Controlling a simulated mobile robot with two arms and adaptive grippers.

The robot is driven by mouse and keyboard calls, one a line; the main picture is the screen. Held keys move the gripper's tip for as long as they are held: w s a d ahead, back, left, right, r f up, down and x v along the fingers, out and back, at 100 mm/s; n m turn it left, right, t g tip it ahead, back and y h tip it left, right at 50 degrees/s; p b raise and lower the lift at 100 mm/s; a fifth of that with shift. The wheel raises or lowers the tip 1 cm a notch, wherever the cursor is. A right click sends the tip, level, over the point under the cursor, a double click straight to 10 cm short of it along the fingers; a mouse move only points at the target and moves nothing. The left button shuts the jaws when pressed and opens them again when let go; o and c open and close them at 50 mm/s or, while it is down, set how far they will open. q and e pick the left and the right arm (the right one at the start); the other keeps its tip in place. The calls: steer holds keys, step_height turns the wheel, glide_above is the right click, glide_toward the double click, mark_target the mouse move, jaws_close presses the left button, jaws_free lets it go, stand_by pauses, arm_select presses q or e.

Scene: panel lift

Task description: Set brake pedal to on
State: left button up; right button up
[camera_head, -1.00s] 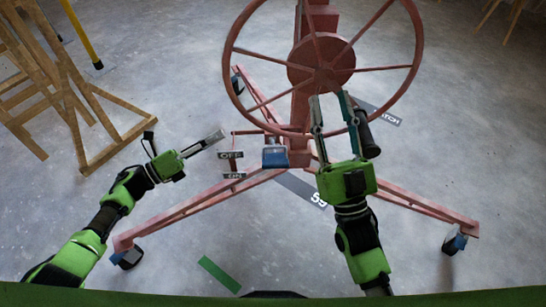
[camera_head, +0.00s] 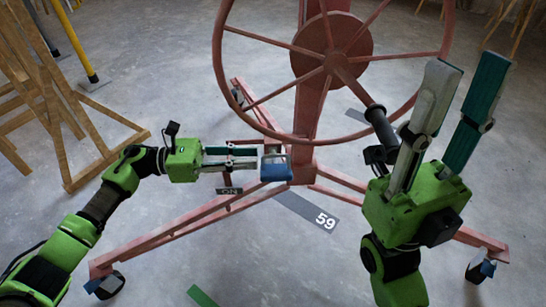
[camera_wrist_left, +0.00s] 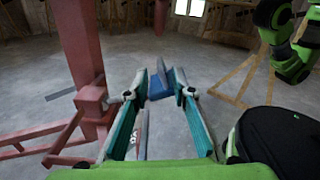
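A blue pedal-like block (camera_head: 276,166) sits at the foot of the red column, and it also shows in the left wrist view (camera_wrist_left: 160,86). An "ON" plate (camera_head: 229,190) hangs to its lower left; the plate above it is mostly hidden behind my left gripper. My left gripper (camera_head: 256,158) points right, with its tips close to the block's left side. In the left wrist view its fingers are apart with the block just ahead between the tips; contact cannot be told. My right gripper (camera_head: 480,72) is open and empty, pointing up.
The large red spoked wheel (camera_head: 297,47) has a black handle (camera_head: 382,125) close to my right gripper. Red legs with casters (camera_head: 110,284) spread over the floor. Wooden trestles (camera_head: 60,110) stand at the left. The grey floor in front is largely clear.

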mark_target(273, 156)
arm_select(q)
steer(key=d, duration=0.3)
steer(key=d+b, duration=0.1)
steer(key=d, duration=0.2)
steer(key=shift+w+d, duration=0.2)
steer(key=shift+d, duration=0.05)
jaws_close()
